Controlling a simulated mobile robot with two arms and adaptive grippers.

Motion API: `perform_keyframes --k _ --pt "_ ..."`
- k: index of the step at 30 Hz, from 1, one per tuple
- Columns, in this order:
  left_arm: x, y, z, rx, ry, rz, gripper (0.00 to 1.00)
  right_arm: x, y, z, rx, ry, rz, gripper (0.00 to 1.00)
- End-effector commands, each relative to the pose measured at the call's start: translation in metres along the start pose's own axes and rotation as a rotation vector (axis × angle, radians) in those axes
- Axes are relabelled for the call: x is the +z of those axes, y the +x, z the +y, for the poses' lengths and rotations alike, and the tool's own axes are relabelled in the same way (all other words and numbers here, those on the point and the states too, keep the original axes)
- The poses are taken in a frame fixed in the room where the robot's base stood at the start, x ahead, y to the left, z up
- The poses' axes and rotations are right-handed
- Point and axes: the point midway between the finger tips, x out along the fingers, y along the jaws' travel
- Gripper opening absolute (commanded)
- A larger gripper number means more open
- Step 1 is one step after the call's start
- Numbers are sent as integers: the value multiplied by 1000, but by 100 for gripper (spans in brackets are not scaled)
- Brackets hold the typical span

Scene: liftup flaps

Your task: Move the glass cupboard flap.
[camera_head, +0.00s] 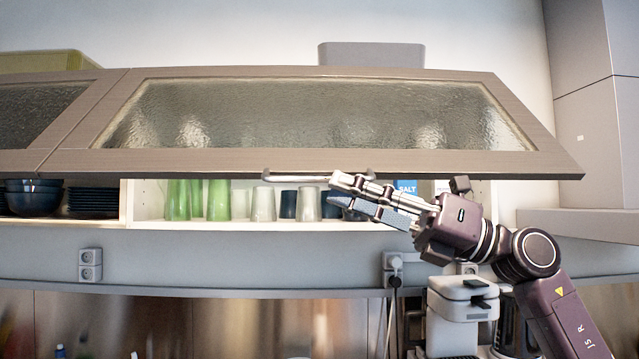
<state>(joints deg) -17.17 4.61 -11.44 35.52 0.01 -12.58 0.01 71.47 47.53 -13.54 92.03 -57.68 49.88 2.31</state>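The glass cupboard flap (300,115) has a grey-brown frame around a textured glass pane. It is partly raised, its lower edge tilted outward, and the shelf shows below it. Its metal bar handle (295,178) is at the middle of the lower edge. My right gripper (334,187) reaches in from the right, its fingertips at the handle's right end. The fingers overlap the handle in the picture; I cannot tell whether they touch or grip it. My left gripper is not in view.
The open shelf holds green glasses (217,199), clear and dark cups (308,204) and a blue salt box (405,187). Another glass flap (40,110) adjoins at left, above dark bowls (35,198). A coffee machine (462,305) stands below my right arm. A range hood (595,120) is at right.

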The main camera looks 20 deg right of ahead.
Motion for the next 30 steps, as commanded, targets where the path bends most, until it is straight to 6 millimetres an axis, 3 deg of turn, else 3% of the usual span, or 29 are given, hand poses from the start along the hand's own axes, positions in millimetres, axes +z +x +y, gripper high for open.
perform_keyframes --k 3,10,30 --pt "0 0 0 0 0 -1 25 0 -26 -1 -4 1 0 25" --pt "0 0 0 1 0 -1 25 0 -57 -1 -1 1 0 25" --pt "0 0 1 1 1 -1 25 -2 -61 -1 5 9 -7 25"
